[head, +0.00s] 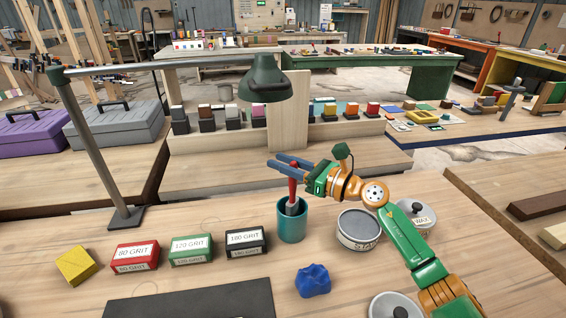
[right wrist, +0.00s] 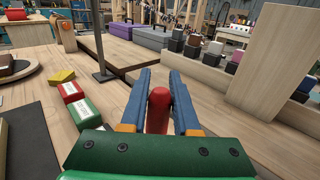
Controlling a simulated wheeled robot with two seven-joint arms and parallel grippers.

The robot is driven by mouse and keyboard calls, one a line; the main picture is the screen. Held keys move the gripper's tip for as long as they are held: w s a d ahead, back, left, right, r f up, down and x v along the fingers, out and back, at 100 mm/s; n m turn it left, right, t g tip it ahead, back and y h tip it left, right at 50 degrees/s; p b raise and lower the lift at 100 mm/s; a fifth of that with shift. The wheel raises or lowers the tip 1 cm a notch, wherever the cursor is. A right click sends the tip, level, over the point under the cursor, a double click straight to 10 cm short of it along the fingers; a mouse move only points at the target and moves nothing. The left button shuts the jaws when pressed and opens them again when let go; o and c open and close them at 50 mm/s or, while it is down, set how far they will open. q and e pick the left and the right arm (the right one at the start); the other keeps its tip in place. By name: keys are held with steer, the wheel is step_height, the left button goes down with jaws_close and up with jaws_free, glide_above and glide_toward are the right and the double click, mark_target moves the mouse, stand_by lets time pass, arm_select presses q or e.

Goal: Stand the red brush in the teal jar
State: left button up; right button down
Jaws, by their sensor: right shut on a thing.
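The teal jar (head: 291,226) stands upright on the workbench. The red brush (head: 293,187) is upright, with its red handle at the top and its lower end inside the jar's mouth. Its bottom end is hidden by the jar wall, so I cannot tell whether it touches the jar's floor. My right gripper (head: 290,165) is above the jar, its blue fingers shut on the brush handle near the top. In the right wrist view the rounded red handle end (right wrist: 159,108) shows between the fingers. My left gripper is not in view.
Red (head: 134,256), green (head: 191,249) and black (head: 247,241) grit blocks lie left of the jar. A blue lump (head: 313,281) lies in front, a round tin (head: 358,230) to the right. A lamp (head: 265,82) hangs behind. A yellow block (head: 75,266) is far left.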

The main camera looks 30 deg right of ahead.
mark_target(297, 167)
steer(key=c, duration=0.6)
jaws_free()
steer(key=b+v, duration=0.3)
steer(key=v, duration=0.4)
steer(key=shift+r, duration=0.1)
